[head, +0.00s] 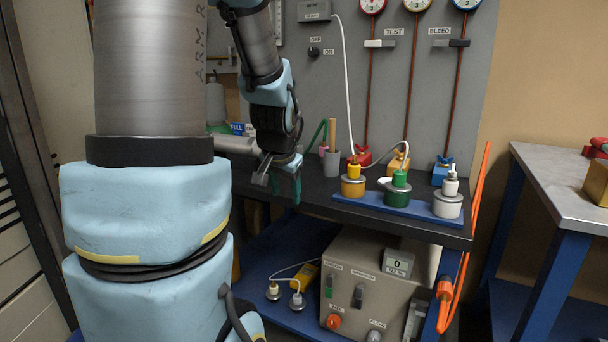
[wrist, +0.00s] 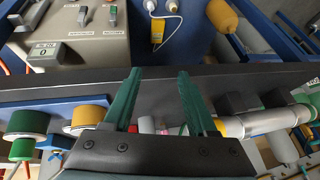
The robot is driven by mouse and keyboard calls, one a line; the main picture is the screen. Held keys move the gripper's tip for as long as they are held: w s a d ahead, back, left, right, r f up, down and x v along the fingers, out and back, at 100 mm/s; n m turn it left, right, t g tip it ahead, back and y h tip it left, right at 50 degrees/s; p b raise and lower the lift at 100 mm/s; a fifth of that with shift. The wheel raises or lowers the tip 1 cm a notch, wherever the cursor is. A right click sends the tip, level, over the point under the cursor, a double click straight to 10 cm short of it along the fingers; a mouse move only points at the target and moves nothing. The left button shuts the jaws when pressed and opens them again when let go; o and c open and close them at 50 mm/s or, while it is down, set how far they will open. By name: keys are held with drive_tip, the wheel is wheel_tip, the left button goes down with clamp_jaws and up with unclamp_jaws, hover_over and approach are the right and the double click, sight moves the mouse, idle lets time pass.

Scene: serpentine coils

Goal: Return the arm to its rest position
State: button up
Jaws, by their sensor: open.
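My arm hangs down at the left of the head view. My gripper (head: 281,184) is at its end, in front of the left part of the black bench top (head: 318,192), with its fingers pointing down. In the wrist view my gripper (wrist: 159,76) shows two green fingers spread apart with nothing between them. The bench's dark front edge runs behind the fingers there. I cannot tell the exact gap between the fingertips and the bench.
Yellow, green and white-topped coils stand on a blue tray (head: 411,208) right of my gripper. A grey cup (head: 331,163) stands behind. Below, a grey control box (head: 365,285) and a yellow meter (head: 306,276) sit on the blue shelf. An orange hose (head: 470,235) hangs at the bench's right end.

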drive_tip(key=s+a+f+n+g, duration=0.1)
drive_tip(key=s+f+n+g, duration=0.15)
drive_tip(key=s, duration=0.45)
drive_tip(key=s+a+f+n+g, duration=0.2)
drive_tip(key=s+f, duration=0.2)
drive_tip(key=s, duration=0.3)
wheel_tip(320, 180, up, 14)
drive_tip(key=p, duration=1.3)
drive_tip(key=shift+d+p, duration=0.3)
drive_tip(key=shift+p, duration=0.05)
drive_tip(key=shift+f, duration=0.15)
